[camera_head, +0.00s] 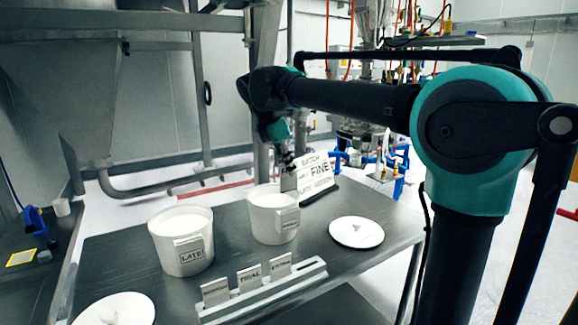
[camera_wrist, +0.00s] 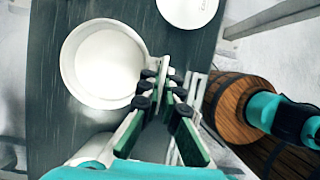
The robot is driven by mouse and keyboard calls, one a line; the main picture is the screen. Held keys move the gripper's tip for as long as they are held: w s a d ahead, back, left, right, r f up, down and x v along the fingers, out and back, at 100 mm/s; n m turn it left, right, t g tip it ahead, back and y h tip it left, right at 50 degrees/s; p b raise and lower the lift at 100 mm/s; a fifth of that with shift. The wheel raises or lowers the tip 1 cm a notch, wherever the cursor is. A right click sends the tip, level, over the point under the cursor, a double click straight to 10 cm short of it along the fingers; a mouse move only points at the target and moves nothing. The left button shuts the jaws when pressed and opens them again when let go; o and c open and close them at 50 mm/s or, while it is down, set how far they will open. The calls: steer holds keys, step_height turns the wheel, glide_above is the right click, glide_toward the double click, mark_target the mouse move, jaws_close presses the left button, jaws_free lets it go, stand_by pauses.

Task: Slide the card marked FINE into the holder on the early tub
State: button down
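The white tub on the right (camera_head: 262,205) has a card holder with a label (camera_head: 287,218) on its front; the word is too small to read. The other tub (camera_head: 181,240) is marked LATE. My gripper (camera_head: 288,165) is above the front rim of the right tub, closed on a thin grey card (camera_head: 289,182); the card's marking cannot be read. In the wrist view, my gripper (camera_wrist: 164,82) holds the card (camera_wrist: 164,68) nearly edge-on beside the right tub's rim (camera_wrist: 66,62). Whether the card touches the holder cannot be told.
A light rack (camera_head: 262,292) with several cards lies at the table's front. A white sign reading FINE (camera_head: 318,170) stands behind the right tub. White round lids lie at right (camera_head: 356,232) and front left (camera_head: 115,310). A wooden barrel (camera_wrist: 228,105) shows in the wrist view.

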steer(key=shift+f, duration=4.15)
steer(key=shift+f, duration=1)
steer(key=c, duration=1.6)
jaws_free()
steer(key=shift+c, duration=0.2)
steer(key=shift+r, duration=0.1)
